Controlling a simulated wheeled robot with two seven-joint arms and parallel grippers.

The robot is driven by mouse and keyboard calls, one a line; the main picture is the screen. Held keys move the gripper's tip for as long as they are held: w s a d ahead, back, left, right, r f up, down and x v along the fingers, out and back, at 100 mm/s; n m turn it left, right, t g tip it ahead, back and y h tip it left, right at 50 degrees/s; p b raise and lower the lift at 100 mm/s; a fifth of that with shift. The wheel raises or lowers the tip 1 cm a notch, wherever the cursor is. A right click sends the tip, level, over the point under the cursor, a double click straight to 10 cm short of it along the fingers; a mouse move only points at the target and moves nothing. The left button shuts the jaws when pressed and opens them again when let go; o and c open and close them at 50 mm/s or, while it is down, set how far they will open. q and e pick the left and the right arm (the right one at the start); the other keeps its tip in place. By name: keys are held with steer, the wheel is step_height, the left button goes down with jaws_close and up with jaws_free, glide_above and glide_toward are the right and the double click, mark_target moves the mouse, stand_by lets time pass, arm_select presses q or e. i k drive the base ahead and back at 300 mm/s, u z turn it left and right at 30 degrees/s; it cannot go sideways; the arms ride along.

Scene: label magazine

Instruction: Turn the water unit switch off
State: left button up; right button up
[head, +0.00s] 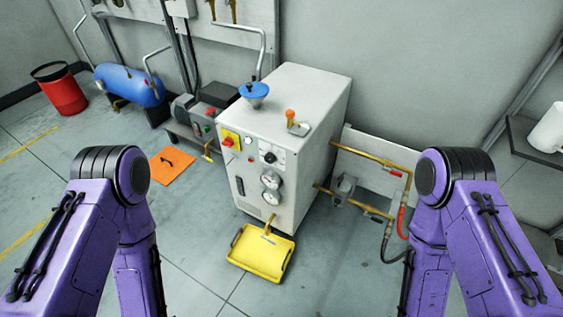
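The water unit is a pale grey cabinet (310,95) standing on the floor in the middle of the head view. Its front carries a red switch on a yellow plate (231,139) at the upper left. A dark knob (269,157) on a light plate sits to the right of it, with two round gauges (271,181) below. The switch positions are too small to read. My two purple arms frame the cabinet on the left and right, apart from it. Both arms bend down out of the picture, and neither gripper shows.
A yellow tray (246,262) lies on the floor before the cabinet. Brass pipes (365,157) run off its right side. A blue funnel (254,90) and an orange-topped valve (291,115) are on top. An orange plate (172,167) and a blue tank (130,85) are left.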

mark_target(228, 142)
steer(key=z, duration=0.05)
steer(key=k, duration=1.1)
steer(key=u, duration=0.8)
steer(key=i, duration=0.95)
steer(key=z, duration=0.5)
steer(key=i, duration=0.7)
steer(key=z, duration=0.55)
